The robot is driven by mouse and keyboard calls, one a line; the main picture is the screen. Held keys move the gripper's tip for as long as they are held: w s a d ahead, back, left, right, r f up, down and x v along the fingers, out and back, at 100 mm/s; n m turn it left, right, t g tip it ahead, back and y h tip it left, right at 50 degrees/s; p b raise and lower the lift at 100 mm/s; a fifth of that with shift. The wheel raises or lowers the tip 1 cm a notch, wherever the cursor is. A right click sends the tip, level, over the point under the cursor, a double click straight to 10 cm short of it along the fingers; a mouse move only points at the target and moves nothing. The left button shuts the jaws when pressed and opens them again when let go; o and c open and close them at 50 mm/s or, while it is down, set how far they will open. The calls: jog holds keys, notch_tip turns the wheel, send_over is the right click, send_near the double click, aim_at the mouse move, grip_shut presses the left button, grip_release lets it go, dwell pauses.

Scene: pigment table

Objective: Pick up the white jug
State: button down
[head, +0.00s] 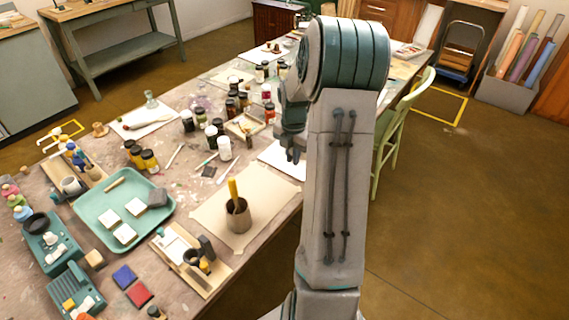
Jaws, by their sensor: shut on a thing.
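My gripper (293,154) hangs over the right edge of the long table, beside a white sheet, partly behind my own arm. Only its dark lower end shows. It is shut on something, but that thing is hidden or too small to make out. I cannot pick out a white jug with certainty. A small whitish cup (71,186) stands on a wooden board at the table's left side.
A grey metal pot (238,216) with a yellow-handled tool stands on brown paper. A teal tray (90,213) holds pale blocks. A green chair (398,130) stands along the right side. The floor (460,220) at right is clear.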

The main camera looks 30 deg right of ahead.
jog(key=shift+d+r, duration=0.35)
jog(key=shift+d, duration=0.25)
jog(key=shift+d+r, duration=0.35)
jog(key=shift+d, duration=0.2)
dwell(0.4)
